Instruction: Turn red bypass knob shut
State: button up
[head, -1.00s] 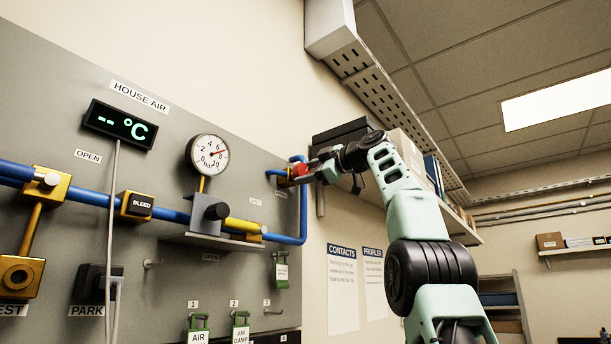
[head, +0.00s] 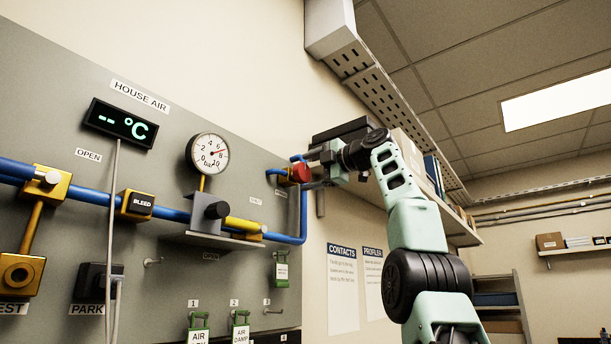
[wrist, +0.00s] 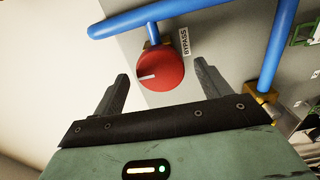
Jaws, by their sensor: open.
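The red bypass knob (head: 300,173) sits on a brass fitting in the blue pipe loop at the panel's right edge. In the wrist view the red knob (wrist: 165,70) is round, with a white pointer mark aimed left, roughly across the short blue pipe above it. A "BYPASS" label (wrist: 185,42) is beside it. My gripper (wrist: 161,70) is open, one finger on each side of the knob in the picture. In the head view my gripper (head: 318,171) is just right of the knob; no grip shows. Whether a finger touches it I cannot tell.
Blue pipe (head: 303,215) runs down beside the knob. A shelf with boxes (head: 410,150) is close behind my arm.

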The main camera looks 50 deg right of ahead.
jog(key=s+b, duration=0.1)
jog(key=s, duration=0.6)
jog(key=shift+d+b, duration=0.3)
jog(key=shift+s, duration=0.1)
